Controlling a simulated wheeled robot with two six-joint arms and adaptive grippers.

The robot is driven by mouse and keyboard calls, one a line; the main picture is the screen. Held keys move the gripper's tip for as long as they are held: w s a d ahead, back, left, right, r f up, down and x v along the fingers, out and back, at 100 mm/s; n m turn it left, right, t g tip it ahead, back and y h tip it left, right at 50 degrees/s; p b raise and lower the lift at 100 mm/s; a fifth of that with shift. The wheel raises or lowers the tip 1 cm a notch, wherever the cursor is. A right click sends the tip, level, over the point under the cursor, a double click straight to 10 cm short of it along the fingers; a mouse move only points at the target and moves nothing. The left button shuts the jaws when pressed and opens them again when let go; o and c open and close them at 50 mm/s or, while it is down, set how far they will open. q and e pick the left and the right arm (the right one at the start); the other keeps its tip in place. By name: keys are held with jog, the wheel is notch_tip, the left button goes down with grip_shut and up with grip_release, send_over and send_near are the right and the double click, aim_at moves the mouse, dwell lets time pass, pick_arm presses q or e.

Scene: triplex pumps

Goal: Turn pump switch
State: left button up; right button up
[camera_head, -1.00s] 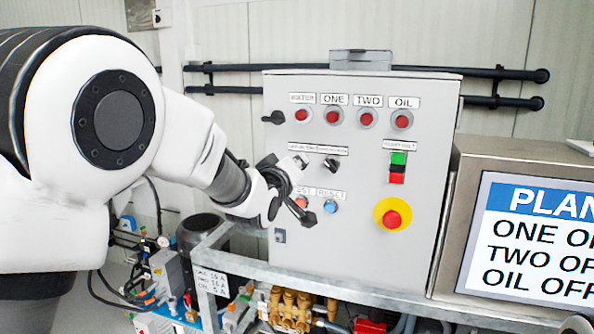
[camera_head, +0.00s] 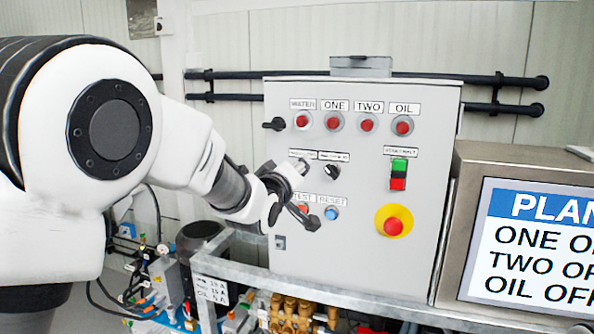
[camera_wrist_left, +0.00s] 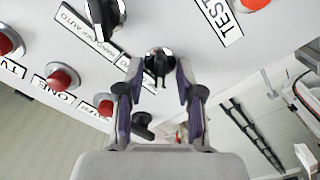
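The grey control panel (camera_head: 350,260) carries two black selector switches below its lamps. The right selector (camera_head: 332,170) is visible in the head view; the left selector is partly hidden by my gripper. My left gripper (camera_head: 294,188) is in front of the panel's left side. In the left wrist view, the fingers of my left gripper (camera_wrist_left: 159,72) are apart, with the left selector (camera_wrist_left: 158,62) between their tips. I cannot tell whether they touch it. The right selector (camera_wrist_left: 104,15) shows above left there. My right gripper is in neither view.
Red lamps (camera_head: 334,122) line the panel's top. A black handle (camera_head: 273,124) sticks out at its left edge. A red stop button (camera_head: 393,223) on yellow, a blue button (camera_head: 331,213) and a display screen (camera_head: 535,240) are nearby. A metal rail (camera_head: 330,290) runs below.

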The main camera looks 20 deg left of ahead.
pick_arm(q)
jog(key=s, duration=1.2)
jog(key=shift+a, duration=0.2)
jog(key=shift+f, duration=0.1)
